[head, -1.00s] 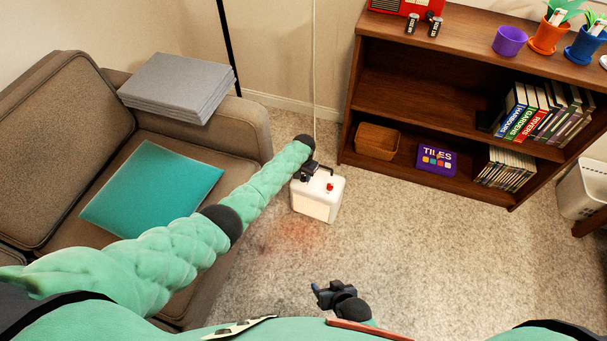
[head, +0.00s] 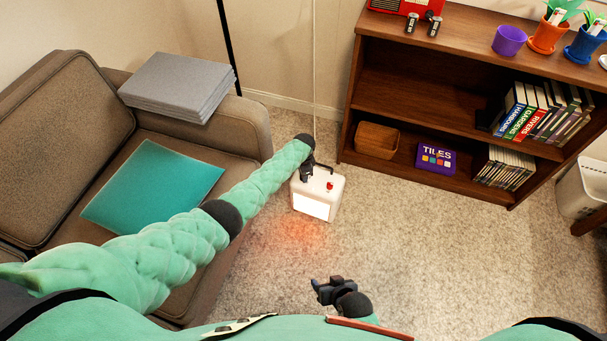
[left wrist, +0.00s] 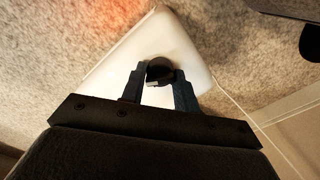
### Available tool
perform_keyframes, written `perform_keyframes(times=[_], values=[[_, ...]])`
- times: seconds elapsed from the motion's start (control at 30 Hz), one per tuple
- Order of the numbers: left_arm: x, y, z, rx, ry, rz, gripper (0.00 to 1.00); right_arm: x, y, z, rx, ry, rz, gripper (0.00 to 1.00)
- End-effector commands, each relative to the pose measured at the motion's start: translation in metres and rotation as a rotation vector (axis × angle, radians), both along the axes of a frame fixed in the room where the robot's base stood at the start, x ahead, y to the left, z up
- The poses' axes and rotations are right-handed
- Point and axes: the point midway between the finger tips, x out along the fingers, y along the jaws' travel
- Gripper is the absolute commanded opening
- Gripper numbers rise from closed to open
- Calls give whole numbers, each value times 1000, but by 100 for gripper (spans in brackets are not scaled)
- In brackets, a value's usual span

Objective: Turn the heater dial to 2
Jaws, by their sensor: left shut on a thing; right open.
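The white heater (head: 316,202) stands on the carpet, its front panel bright and casting an orange glow on the floor. A small red part (head: 330,185) sits on its top. My left gripper (head: 306,172) is over the left part of the heater's top. In the left wrist view, my left gripper (left wrist: 160,82) is shut on the dark round dial (left wrist: 160,69), one finger on each side, with the white heater top (left wrist: 190,55) around it. The dial's markings cannot be read. My right gripper (head: 325,287) is open and empty, low in the picture, apart from the heater.
A brown sofa (head: 60,130) with a teal cushion (head: 150,185) and a grey stack (head: 178,87) is at left. A wooden bookshelf (head: 435,110) stands at right behind the heater. A cord (head: 315,70) runs up the wall. Carpet right of the heater is clear.

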Motion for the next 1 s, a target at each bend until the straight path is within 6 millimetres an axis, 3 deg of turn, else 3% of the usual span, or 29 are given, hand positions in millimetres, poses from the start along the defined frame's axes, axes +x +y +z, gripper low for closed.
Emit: perform_keyframes(times=[0.6,0.63,0.7,0.73,1.0], values=[[1,-1,1,-2,-2,-43,8,0,-1,-4,-3,4,0,61],[1,-1,1,-2,-2,-43,34,1,-1,-3,-2,3,0,61],[1,-1,1,-2,-2,-43,48,2,-1,-2,-2,0,0,61],[1,-1,1,-1,-1,-43,51,2,-1,-2,-2,-1,0,61],[0,0,1,-1,-1,-42,51,2,-1,0,-2,-2,-1,61]])
